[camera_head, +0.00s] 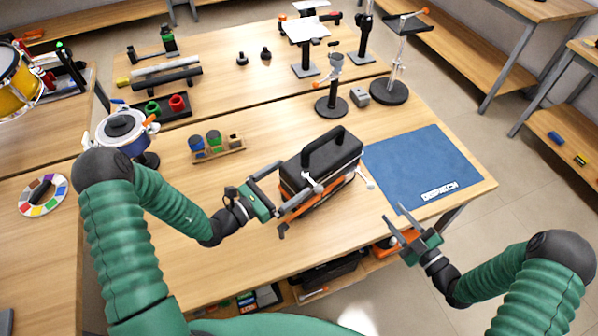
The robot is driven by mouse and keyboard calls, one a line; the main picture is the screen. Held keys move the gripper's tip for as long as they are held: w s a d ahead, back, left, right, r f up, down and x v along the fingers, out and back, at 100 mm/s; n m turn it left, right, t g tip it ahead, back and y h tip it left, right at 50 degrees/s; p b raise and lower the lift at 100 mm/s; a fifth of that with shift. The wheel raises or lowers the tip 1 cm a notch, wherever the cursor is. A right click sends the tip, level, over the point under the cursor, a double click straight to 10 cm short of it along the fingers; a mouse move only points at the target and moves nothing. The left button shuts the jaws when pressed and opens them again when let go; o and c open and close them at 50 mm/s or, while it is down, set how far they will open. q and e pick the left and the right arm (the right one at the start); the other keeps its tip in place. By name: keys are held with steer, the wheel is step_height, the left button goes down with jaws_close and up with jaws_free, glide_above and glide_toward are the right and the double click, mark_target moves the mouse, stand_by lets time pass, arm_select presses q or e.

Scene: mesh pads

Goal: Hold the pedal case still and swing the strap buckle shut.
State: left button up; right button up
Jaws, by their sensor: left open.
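The pedal case (333,157), a black box with a raised handle, stands near the middle of the table. Pale metal buckle parts (313,182) show on its near side, with orange trim low down. Whether the strap buckle is open or closed is too small to tell. My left gripper (284,196) is open at the case's left end, its fingers spread either side of that end. Contact cannot be told. My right gripper (394,211) is open and empty, right of the case and apart from it, near the blue mat's near left corner.
The blue dispatch mat (420,165) lies empty right of the case. A wooden holder with coloured cups (217,146) stands to the left. A dark stand (331,105) and grey block (360,97) are behind the case. Table in front of it is clear.

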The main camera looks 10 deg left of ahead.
mark_target(300, 173)
arm_select(q)
steer(key=x, duration=0.4)
steer(key=shift+w+d, duration=0.2)
steer(key=shift+d, duration=0.05)
steer(key=shift+c, duration=0.3)
steer(key=shift+a, duration=0.1)
steer(key=c, duration=1.7)
steer(key=shift+c, duration=0.2)
steer(key=shift+s+f, duration=0.1)
steer(key=shift+f, duration=0.05)
